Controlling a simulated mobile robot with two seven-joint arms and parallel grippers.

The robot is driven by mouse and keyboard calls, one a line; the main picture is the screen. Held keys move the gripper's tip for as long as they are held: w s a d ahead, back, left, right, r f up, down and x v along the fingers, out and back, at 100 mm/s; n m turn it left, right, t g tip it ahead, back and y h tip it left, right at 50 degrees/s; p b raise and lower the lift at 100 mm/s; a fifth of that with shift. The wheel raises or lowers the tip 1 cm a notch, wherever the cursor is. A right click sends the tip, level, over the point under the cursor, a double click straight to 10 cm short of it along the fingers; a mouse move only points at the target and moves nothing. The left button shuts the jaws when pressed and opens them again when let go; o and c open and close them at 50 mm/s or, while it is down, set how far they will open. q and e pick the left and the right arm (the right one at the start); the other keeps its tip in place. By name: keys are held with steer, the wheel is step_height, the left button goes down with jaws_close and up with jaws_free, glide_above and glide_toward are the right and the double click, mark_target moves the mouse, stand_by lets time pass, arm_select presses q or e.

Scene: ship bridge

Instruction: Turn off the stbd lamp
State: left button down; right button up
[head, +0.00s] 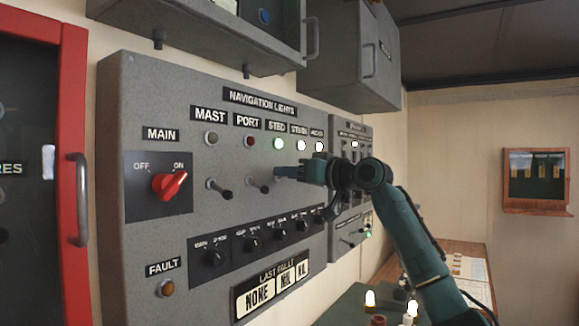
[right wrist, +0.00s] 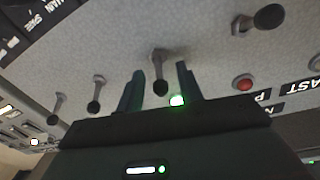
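The stbd lamp (head: 278,143) glows green under its STBD label on the grey navigation lights panel (head: 150,95). In the right wrist view the green stbd lamp (right wrist: 177,100) shows between my fingers. My right gripper (head: 281,173) is at the panel just below this lamp. In the right wrist view the right gripper (right wrist: 161,78) is open, with one finger on each side of the stbd toggle switch (right wrist: 160,80). I cannot tell whether a finger touches it. In the head view the gripper hides this switch. My left gripper is not in view.
The port switch (head: 258,186) and mast switch (head: 218,189) stick out to the left of my gripper. The red main knob (head: 170,185) points toward ON. The stern lamp (head: 301,145) and anchor lamp (head: 319,146) are lit white. Grey cabinets (head: 345,55) overhang the panel.

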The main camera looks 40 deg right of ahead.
steer(key=shift+w+a, duration=0.1)
steer(key=shift+w, duration=0.2)
steer(key=shift+c, duration=0.5)
jaws_close()
